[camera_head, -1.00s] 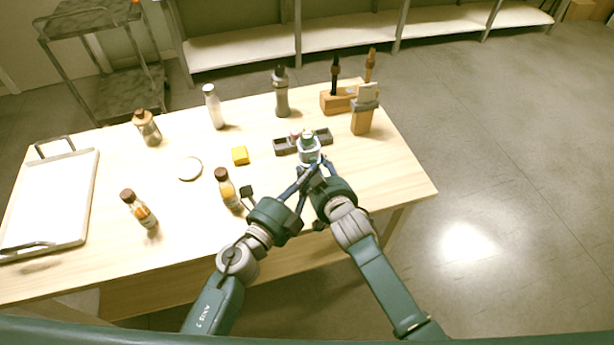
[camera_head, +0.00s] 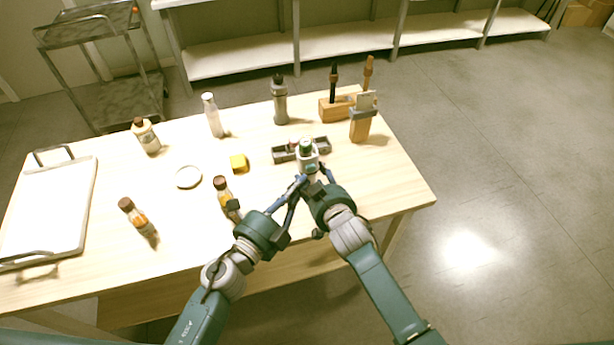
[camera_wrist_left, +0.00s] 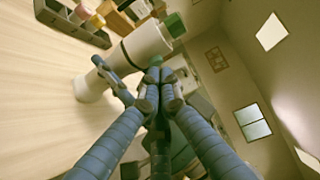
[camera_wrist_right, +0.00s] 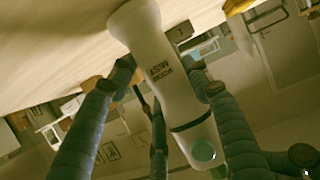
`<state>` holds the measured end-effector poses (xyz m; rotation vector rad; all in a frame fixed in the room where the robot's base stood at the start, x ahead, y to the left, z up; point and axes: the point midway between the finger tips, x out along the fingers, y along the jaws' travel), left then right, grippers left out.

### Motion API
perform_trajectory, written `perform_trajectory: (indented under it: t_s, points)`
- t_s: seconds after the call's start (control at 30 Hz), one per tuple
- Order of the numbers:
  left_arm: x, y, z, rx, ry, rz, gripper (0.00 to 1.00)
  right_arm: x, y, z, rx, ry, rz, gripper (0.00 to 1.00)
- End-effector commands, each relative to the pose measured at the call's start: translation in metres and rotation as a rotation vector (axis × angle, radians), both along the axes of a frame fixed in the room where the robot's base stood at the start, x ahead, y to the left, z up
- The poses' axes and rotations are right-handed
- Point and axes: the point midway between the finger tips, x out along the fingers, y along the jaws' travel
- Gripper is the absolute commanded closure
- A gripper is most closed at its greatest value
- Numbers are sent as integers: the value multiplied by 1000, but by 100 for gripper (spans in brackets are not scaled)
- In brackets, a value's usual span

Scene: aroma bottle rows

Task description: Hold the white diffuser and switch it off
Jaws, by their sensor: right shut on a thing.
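The white diffuser (camera_head: 307,160) with a green top stands near the right part of the table's front, in front of a dark tray. My right gripper (camera_head: 316,173) is around its body; in the right wrist view the fingers lie on both sides of the diffuser (camera_wrist_right: 157,65), which bears dark lettering and a dark band. My left gripper (camera_head: 302,179) is just in front of it. In the left wrist view its fingertips (camera_wrist_left: 159,76) are drawn together close to the diffuser's top (camera_wrist_left: 150,40). I cannot tell whether they touch. The switch cannot be made out.
The dark compartment tray (camera_head: 287,155) holds small bottles right behind the diffuser. An amber bottle (camera_head: 222,189) stands left of my left gripper. A wooden block (camera_head: 360,127) is at right.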

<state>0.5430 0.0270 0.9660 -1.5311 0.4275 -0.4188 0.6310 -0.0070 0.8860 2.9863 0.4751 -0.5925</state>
Motion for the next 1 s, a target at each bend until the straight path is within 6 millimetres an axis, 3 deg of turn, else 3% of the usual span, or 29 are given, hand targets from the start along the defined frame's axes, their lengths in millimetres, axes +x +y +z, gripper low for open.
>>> perform_trajectory:
  t_s: [0.1,0.3,0.83,0.87,0.93,1.0]
  points:
    - [-23,12,-1,1,3,-2,100,-1,-1,-4,-4,7,-1,82]
    - [-49,26,0,-2,1,-5,100,-1,-1,-4,-4,7,-1,82]
    - [-57,31,1,-1,-2,-7,100,-1,-1,-3,-4,7,-1,82]
    - [-57,31,1,-1,-2,-7,100,-1,-1,-4,-4,7,-1,46]
    - [-57,31,1,-1,-2,-7,100,-1,-1,-3,-4,6,-1,32]
    - [-57,31,1,-1,-2,-7,100,0,-1,-2,-3,4,-1,29]
